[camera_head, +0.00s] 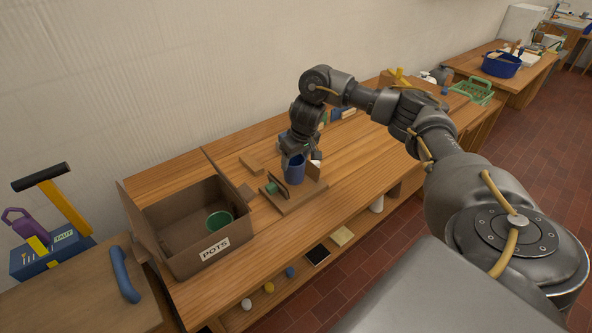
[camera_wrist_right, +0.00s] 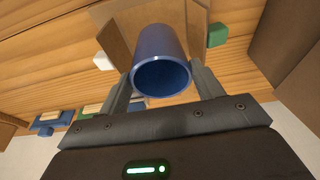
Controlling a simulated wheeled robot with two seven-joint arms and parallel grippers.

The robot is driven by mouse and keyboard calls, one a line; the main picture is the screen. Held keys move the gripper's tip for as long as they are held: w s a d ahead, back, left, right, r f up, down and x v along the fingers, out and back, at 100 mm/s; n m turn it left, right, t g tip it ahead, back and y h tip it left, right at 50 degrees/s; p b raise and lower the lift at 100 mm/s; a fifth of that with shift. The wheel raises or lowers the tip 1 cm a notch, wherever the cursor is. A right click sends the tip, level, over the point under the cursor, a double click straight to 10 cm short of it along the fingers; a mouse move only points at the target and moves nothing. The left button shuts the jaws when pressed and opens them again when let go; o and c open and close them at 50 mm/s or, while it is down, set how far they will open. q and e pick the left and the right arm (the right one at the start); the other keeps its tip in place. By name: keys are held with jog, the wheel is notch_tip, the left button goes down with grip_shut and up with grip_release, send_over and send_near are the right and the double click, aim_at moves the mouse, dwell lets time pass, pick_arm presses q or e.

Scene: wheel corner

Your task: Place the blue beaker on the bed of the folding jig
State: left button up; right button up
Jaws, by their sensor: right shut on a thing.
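The blue beaker (camera_head: 295,170) is upright between the jaws of my right gripper (camera_head: 297,153), which is shut on it. In the right wrist view the blue beaker (camera_wrist_right: 160,60) sits between the two fingers, its round mouth facing the camera. The folding jig (camera_head: 291,207) is a wooden base with upright brown flaps, on the workbench under the gripper. The beaker is over the jig's bed, between the flaps. I cannot tell whether its bottom touches the bed, since a flap and the beaker hide that spot. My left gripper is not in view.
A brown box labelled POTS (camera_head: 213,247) with a green pot (camera_head: 219,221) inside stands left of the jig. A small wooden block (camera_head: 251,164) lies behind the jig. The bench (camera_head: 352,163) right of the jig is mostly clear. A green crate (camera_head: 471,91) is farther right.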

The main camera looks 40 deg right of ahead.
jog(key=shift+s+b+x, duration=0.15)
jog(key=shift+b+x, duration=0.2)
jog(key=shift+x, duration=0.65)
jog(key=shift+s+b+x, duration=0.1)
jog(key=shift+b+x, duration=0.2)
jog(key=shift+x, duration=0.65)
jog(key=shift+d, duration=0.15)
jog(key=o, duration=1.4)
jog(key=shift+f, duration=0.15)
jog(key=shift+o, duration=0.2)
